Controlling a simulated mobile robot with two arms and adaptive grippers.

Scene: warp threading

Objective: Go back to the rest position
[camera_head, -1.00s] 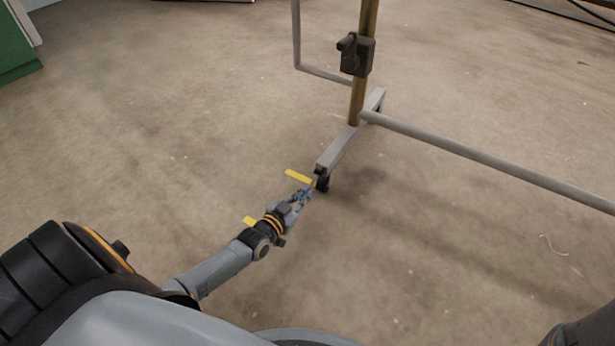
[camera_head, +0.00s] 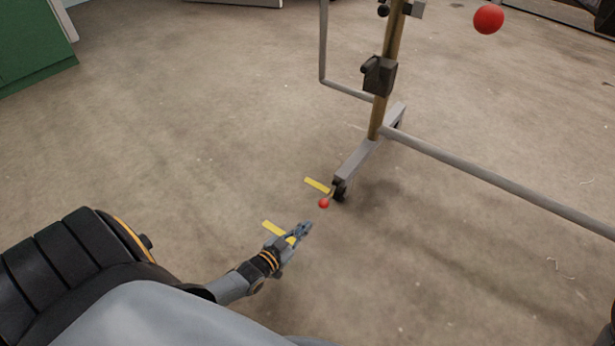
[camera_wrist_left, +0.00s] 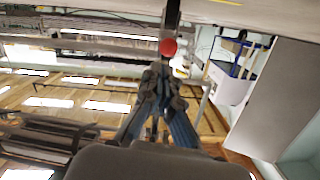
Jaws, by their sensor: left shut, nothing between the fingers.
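My left gripper (camera_head: 306,228) is above the floor in the head view, its arm coming in from the lower left. It is shut and empty. In the left wrist view its fingers (camera_wrist_left: 160,75) are together. A small red ball (camera_head: 323,203) shows just beyond the fingertips in the head view, apart from them in the picture. A red ball (camera_wrist_left: 168,47) also shows just past the fingertips in the wrist view. A larger-looking red ball (camera_head: 488,19) is at the upper right of the head view. My right gripper is not in view.
A wheeled stand has a grey foot (camera_head: 357,160), a wooden post (camera_head: 381,115) with a black clamp (camera_head: 379,76), and a long grey bar (camera_head: 480,172) running right. Yellow strips (camera_head: 317,185) mark the floor. A green cabinet (camera_head: 35,50) is at the upper left. Open floor lies left.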

